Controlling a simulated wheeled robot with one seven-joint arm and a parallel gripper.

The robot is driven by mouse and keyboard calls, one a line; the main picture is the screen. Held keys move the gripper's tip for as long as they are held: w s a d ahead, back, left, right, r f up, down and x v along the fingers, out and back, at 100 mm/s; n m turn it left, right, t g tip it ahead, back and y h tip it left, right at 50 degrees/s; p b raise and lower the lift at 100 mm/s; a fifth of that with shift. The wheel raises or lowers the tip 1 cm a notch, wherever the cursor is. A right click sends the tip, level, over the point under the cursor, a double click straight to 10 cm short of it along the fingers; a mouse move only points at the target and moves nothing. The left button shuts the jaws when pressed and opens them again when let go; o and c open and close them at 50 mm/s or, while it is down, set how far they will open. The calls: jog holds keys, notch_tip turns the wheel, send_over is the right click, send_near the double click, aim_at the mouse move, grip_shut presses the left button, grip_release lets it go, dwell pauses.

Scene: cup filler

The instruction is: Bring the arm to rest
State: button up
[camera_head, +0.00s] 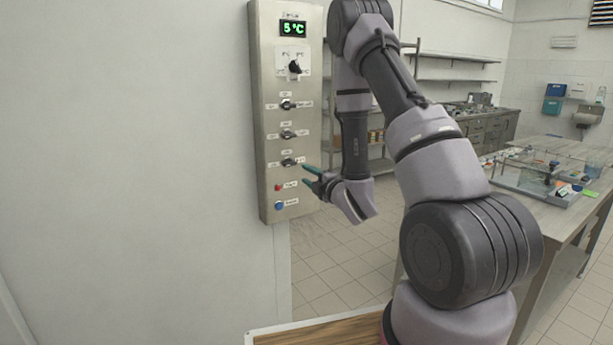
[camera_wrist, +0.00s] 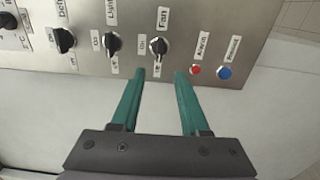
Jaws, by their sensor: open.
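My gripper (camera_head: 309,178) is at the right edge of the metal control panel (camera_head: 264,180), near its lowest knob and the buttons. In the wrist view the two green fingers of my gripper (camera_wrist: 160,76) are apart with nothing between them. The black knob labelled Fan (camera_wrist: 159,46) is just beyond the fingertips. Whether a fingertip touches the panel cannot be told. My arm is bent, with its wrist low in front of the panel.
The panel shows a green 5 °C display (camera_head: 293,28), and has a red button (camera_wrist: 195,70) and a blue button (camera_wrist: 224,72). A work table (camera_head: 560,212) with items stands at the right. Metal shelves (camera_head: 455,57) are behind my arm. Tiled floor is clear between.

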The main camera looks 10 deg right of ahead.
jog(key=s+d+r+m+g+h, duration=0.1)
jog(key=d+r+m+g+h, duration=0.2)
jog(key=r+m, duration=0.45)
jog(key=s+d+r+m+h, duration=0.1)
jog(key=d+r+m+h, duration=0.25)
jog(key=r+m, duration=0.4)
jog(key=s+a+r+m+g+y, duration=0.1)
jog(key=s+r+m+g, duration=0.1)
jog(key=s, duration=0.7)
jog(key=s+a+r+m+g+y, duration=0.1)
jog(key=s+r+m+g, duration=0.1)
jog(key=s+m, duration=0.3)
jog(key=s+a+r+m+g+y, duration=0.1)
jog(key=s+r+m+g, duration=0.2)
jog(key=s, duration=1)
jog(key=shift+s+a+r+m, duration=0.3)
jog(key=shift+s+r+m, duration=0.15)
jog(key=shift+r, duration=0.4)
jog(key=shift+w, duration=0.1)
